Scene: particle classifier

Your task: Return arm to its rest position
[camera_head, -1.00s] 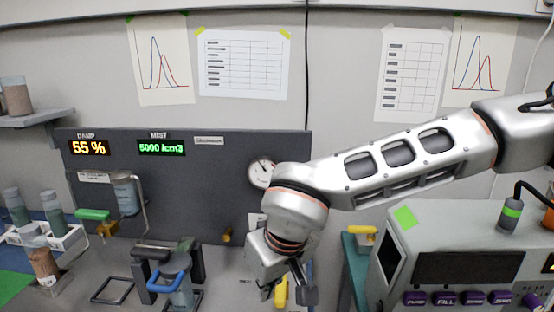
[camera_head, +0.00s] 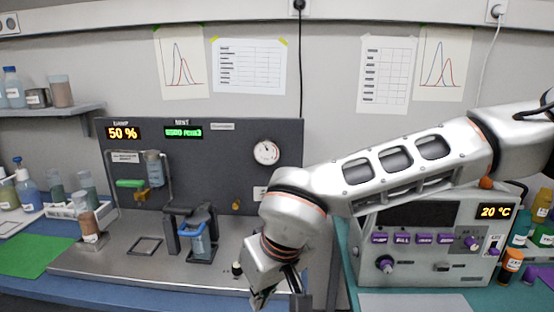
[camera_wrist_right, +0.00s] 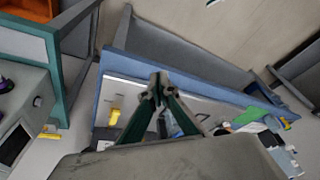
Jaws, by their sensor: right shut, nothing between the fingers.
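My right arm (camera_head: 390,172) comes in from the right in the head view, across the front of the panel and the white instrument. Its gripper (camera_head: 264,296) hangs over the front part of the grey bench, at the bottom edge of the picture and partly cut off. In the right wrist view the dark green fingers of this gripper (camera_wrist_right: 159,82) meet at their tips, shut with nothing held. Below them in that view are the bench edge and a small yellow piece (camera_wrist_right: 114,116). My left gripper is not in view.
A white instrument (camera_head: 423,268) with purple buttons stands right of the gripper. A dark panel (camera_head: 225,150) with displays and a gauge stands behind. A blue-topped vessel (camera_head: 197,238) stands left of the gripper. A shelf (camera_head: 55,109) and a white rack (camera_head: 68,212) are at left.

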